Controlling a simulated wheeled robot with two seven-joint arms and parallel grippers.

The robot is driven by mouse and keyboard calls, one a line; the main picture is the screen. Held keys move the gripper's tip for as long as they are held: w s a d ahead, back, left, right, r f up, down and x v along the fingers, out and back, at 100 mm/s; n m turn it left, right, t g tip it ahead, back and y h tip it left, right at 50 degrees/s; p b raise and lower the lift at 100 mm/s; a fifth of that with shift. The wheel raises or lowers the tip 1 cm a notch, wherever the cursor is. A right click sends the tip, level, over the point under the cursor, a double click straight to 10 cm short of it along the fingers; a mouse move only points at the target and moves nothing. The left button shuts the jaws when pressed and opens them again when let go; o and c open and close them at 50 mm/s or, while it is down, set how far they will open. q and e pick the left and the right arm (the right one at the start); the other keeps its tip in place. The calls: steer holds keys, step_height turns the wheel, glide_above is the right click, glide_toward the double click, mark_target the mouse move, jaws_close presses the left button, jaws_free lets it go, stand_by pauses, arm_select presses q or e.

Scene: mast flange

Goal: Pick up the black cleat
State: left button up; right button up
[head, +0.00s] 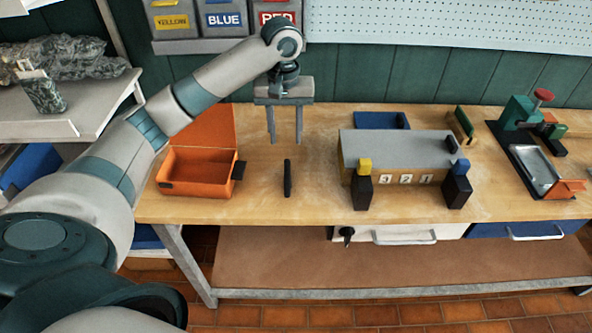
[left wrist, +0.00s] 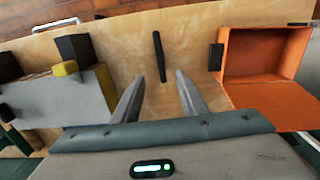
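The black cleat (head: 287,178) is a slim dark bar lying on the wooden bench, right of the orange box. In the left wrist view the cleat (left wrist: 159,56) lies ahead of the fingers, roughly in line with the gap between them. My left gripper (head: 285,141) points down above the bench, behind the cleat in the head view. Its two fingers are apart with nothing between them; they also show in the left wrist view (left wrist: 159,77). They do not touch the cleat. My right gripper is not in view.
An open orange box (head: 197,187) stands left of the cleat. A grey-topped block (head: 397,150) marked with digits stands right, with black posts (head: 361,192) before it, one topped by a yellow block (head: 365,166). The bench around the cleat is clear.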

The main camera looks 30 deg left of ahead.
arm_select(q)
steer(key=p, duration=0.3)
glide_above(287, 176)
steer(key=f, duration=0.9)
steer(key=shift+a+f, duration=0.3)
steer(key=shift+f, duration=0.7)
steer(key=shift+f+p, duration=0.1)
steer(key=shift+p, duration=0.2)
steer(key=shift+d+f, duration=0.1)
steer(key=shift+f, duration=0.15)
step_height(287, 176, down, 4)
steer(key=shift+d+r+p, duration=0.1)
steer(key=shift+d+p, duration=0.05)
steer(key=shift+p, duration=1)
steer(key=shift+f, duration=0.35)
